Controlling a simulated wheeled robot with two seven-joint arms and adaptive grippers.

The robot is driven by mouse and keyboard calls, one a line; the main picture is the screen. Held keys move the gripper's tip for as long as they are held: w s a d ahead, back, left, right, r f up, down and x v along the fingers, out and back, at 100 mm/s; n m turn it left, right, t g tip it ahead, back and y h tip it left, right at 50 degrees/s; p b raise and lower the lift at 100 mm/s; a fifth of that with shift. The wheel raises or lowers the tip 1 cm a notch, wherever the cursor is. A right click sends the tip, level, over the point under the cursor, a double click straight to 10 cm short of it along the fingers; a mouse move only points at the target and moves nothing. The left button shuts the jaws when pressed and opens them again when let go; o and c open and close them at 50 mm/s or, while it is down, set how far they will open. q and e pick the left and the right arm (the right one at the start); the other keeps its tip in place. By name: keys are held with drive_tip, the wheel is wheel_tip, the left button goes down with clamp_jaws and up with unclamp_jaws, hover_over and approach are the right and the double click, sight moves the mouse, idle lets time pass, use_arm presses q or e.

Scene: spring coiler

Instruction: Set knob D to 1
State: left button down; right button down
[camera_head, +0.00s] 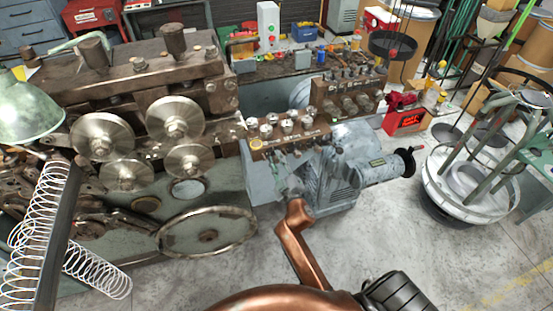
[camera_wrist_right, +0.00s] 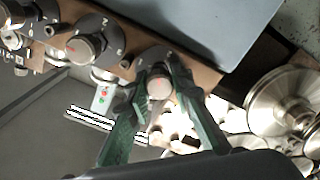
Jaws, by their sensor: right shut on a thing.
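A brown knob panel (camera_head: 255,156) with several silver knobs stands in the middle of the head view, on a grey machine. My right gripper (camera_head: 276,162) reaches up to its front edge from below. In the right wrist view the green fingers of my right gripper (camera_wrist_right: 160,84) are closed around a round knob (camera_wrist_right: 159,89) on a dark dial at the end of the panel (camera_wrist_right: 125,65). Another knob (camera_wrist_right: 85,47) with a red mark sits beside it. The letters and numbers are too small to read, so I cannot tell which knob is D or its setting. My left gripper is out of view.
A large spring coiler with metal rollers (camera_head: 175,117) fills the left side. A grey motor (camera_head: 335,180) with a black handwheel stands right of the panel. A round rack (camera_head: 470,195) is at the right. The floor (camera_head: 410,240) between them is clear.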

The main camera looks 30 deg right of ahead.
drive_tip(key=n, duration=0.5)
drive_tip(key=shift+n+p, duration=0.3)
drive_tip(key=shift+p, duration=0.1)
drive_tip(key=n, duration=0.5)
drive_tip(key=shift+f+n, duration=0.1)
drive_tip(key=shift+n, duration=0.3)
drive_tip(key=shift+p, duration=0.3)
drive_tip(key=c, duration=2)
unclamp_jaws()
drive_tip(key=shift+o, duration=0.2)
drive_tip(key=v, duration=1.2)
drive_tip(key=shift+f, duration=0.1)
